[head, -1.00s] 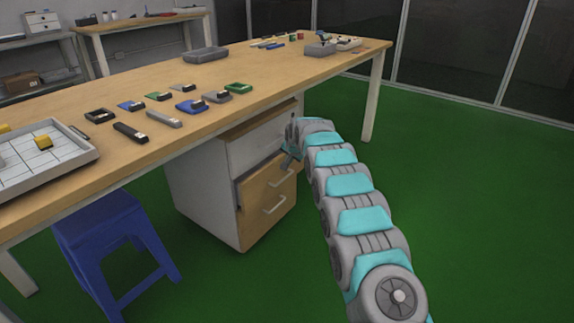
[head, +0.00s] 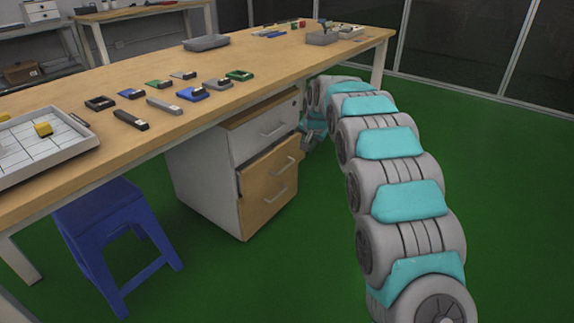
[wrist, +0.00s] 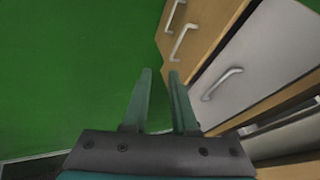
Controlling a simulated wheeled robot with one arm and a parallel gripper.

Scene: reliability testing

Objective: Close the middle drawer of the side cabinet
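The side cabinet (head: 203,188) stands under the table, with a white top drawer (head: 262,132) above two wood-fronted drawers. The middle drawer (head: 266,181) has a bar handle; a dark gap shows at its upper left edge, and its front seems to stand slightly out. It also shows in the wrist view (wrist: 207,34), above the white drawer front. My gripper (head: 307,139) is just right of the cabinet front, partly hidden by my arm. In the wrist view my two fingers (wrist: 160,75) are apart with nothing between them, in front of the cabinet and clear of the handles.
The wooden table (head: 190,65) overhangs the cabinet and carries small parts and a tray (head: 45,160). A blue stool (head: 105,225) stands left of the cabinet. The green floor (head: 290,275) in front is clear. A table leg (head: 378,65) stands behind my arm.

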